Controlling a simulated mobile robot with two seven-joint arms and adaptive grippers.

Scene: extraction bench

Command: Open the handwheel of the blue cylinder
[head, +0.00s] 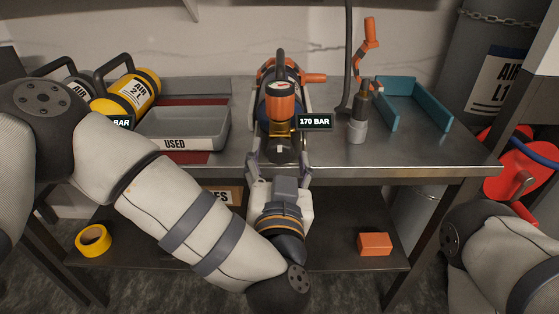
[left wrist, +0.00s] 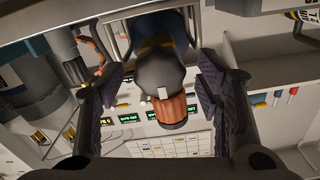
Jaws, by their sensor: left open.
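The blue cylinder (head: 262,110) lies in a cradle at the middle of the bench, mostly covered by an orange ribbed part (head: 283,106) and a brass valve. A "170 BAR" tag shows beside it. A dark round handwheel (head: 287,146) with a pale mark is at its near end. It also shows in the left wrist view (left wrist: 158,75), with the orange part below it. My left gripper (head: 279,165) is at the bench's front edge, fingers apart, one on either side of the handwheel. Contact cannot be told. My right gripper is out of view.
A grey "USED" tray (head: 185,130) and yellow air cylinders (head: 132,92) are on the left. A teal open tray (head: 400,100) and an upright tool (head: 358,120) stand on the right. An orange brick (head: 375,243) and yellow tape (head: 93,240) lie on the lower shelf.

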